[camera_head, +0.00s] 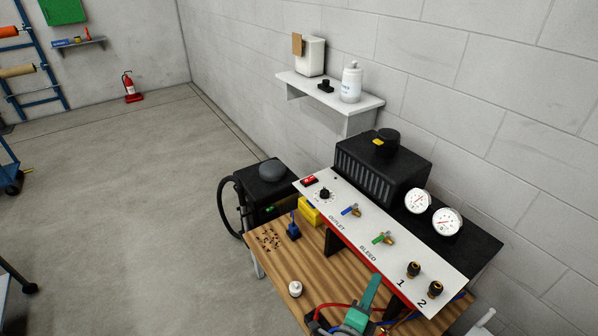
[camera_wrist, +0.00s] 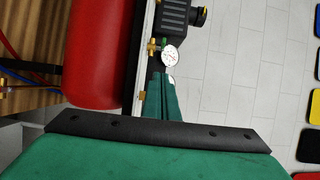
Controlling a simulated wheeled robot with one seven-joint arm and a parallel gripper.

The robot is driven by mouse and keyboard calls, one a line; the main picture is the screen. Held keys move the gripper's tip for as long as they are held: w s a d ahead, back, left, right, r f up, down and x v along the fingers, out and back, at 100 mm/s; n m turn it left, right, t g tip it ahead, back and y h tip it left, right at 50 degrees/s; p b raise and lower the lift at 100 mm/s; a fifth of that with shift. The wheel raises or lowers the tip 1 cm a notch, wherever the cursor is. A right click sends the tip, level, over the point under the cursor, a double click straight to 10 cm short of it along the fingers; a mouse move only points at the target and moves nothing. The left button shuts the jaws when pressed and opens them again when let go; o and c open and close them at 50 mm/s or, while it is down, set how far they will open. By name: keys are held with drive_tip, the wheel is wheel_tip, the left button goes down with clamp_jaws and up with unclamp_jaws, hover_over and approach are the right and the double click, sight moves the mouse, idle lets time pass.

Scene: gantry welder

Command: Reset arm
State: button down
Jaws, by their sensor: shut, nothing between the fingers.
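My gripper (camera_head: 373,280) is teal and shows at the bottom of the head view, in front of the panel's lower edge and over the wooden bench. Its two fingers lie together, shut and empty. In the wrist view the closed fingers (camera_wrist: 160,82) point toward a gauge (camera_wrist: 170,56), with a red cylinder (camera_wrist: 95,52) to their left. The white control panel (camera_head: 385,238) has a red switch (camera_head: 310,181), a black knob, and valves marked OUTLET and BLEED. Most of my arm is out of the head view.
The wooden bench (camera_head: 262,262) carries a white round piece (camera_head: 295,289), a blue piece (camera_head: 293,228) and a yellow block (camera_head: 309,211). Red and blue hoses run near my gripper. A wall shelf (camera_head: 330,92) holds a white bottle. The floor at left is open.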

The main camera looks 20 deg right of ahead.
drive_tip(key=s+a+f+n+t+y, duration=0.1)
drive_tip(key=s+a+f+n+y, duration=0.3)
drive_tip(key=a, duration=0.3)
drive_tip(key=s+a+f+n+t+y, duration=0.1)
drive_tip(key=s+a+f+n+y, duration=0.1)
drive_tip(key=s+a+n, duration=0.35)
drive_tip(key=s+a+f+n+t+y, duration=0.1)
drive_tip(key=s+a+f+n+y, duration=0.15)
drive_tip(key=a+n, duration=0.5)
drive_tip(key=s+a+r+n+y, duration=0.2)
drive_tip(key=s+a+n, duration=0.3)
drive_tip(key=s, duration=0.2)
drive_tip(key=s+a+r+n+y, duration=0.3)
drive_tip(key=s+a+n, duration=0.2)
drive_tip(key=s, duration=0.3)
drive_tip(key=shift+s+a+r, duration=0.25)
drive_tip(key=shift+a, duration=0.35)
drive_tip(key=c, duration=2.4)
unclamp_jaws()
drive_tip(key=shift+w, duration=0.15)
drive_tip(key=shift+c, duration=0.2)
